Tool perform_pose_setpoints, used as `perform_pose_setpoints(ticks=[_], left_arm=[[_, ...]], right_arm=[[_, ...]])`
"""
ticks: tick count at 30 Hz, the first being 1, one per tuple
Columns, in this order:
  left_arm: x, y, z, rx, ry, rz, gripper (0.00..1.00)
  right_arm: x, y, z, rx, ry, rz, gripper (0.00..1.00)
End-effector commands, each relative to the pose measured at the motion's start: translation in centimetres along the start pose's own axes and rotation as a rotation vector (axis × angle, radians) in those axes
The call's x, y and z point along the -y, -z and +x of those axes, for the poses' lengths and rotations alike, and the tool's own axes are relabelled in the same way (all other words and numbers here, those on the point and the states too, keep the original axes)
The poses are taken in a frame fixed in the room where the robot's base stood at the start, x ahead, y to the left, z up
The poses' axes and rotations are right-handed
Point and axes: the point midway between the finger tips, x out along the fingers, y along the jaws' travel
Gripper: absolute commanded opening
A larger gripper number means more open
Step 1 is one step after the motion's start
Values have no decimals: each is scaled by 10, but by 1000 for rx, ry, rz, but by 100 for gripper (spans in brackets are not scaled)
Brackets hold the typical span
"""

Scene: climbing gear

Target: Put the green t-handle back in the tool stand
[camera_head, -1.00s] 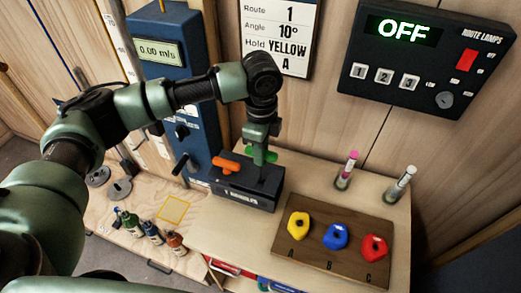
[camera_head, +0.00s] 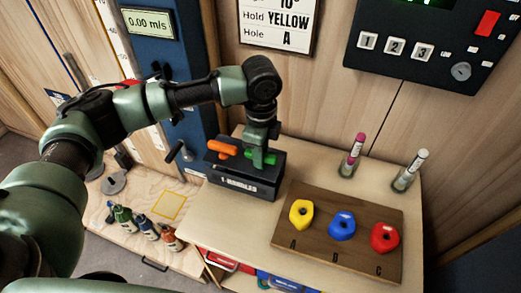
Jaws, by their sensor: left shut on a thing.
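The tool stand (camera_head: 232,184) is a dark box labelled "T HANDLES" at the back left of the bench. An orange t-handle (camera_head: 221,147) sits at the left of its top. The green t-handle (camera_head: 269,159) is at the right of the stand's top, just below my left wrist. My left gripper (camera_head: 259,152) points down over the stand and is shut on the green t-handle. The gripper partly covers the handle. The shaft is hidden, so I cannot tell how deep it sits. My right gripper is not in view.
A wooden board (camera_head: 335,257) with yellow, blue and red holds lies at the front right. Two tubes (camera_head: 352,155) (camera_head: 409,172) stand behind it. A control box (camera_head: 428,42) and a sign (camera_head: 278,22) are on the wall. Bottles (camera_head: 147,228) stand on the lower left surface.

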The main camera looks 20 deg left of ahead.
Motion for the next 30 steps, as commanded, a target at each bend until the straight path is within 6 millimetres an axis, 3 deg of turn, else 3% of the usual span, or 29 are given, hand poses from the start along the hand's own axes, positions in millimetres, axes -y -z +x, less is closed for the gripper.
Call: perform_pose_setpoints(ticks=[11,12,14,24,30], left_arm=[[0,0,5,-1,0,0,0],[0,0,5,-1,0,0,33],[0,0,5,-1,0,0,47],[0,0,4,0,0,0,47],[1,0,-20,-2,4,0,47]], right_arm=[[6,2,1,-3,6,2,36],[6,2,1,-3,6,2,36],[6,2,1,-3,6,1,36],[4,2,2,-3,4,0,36],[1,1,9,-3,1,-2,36]])
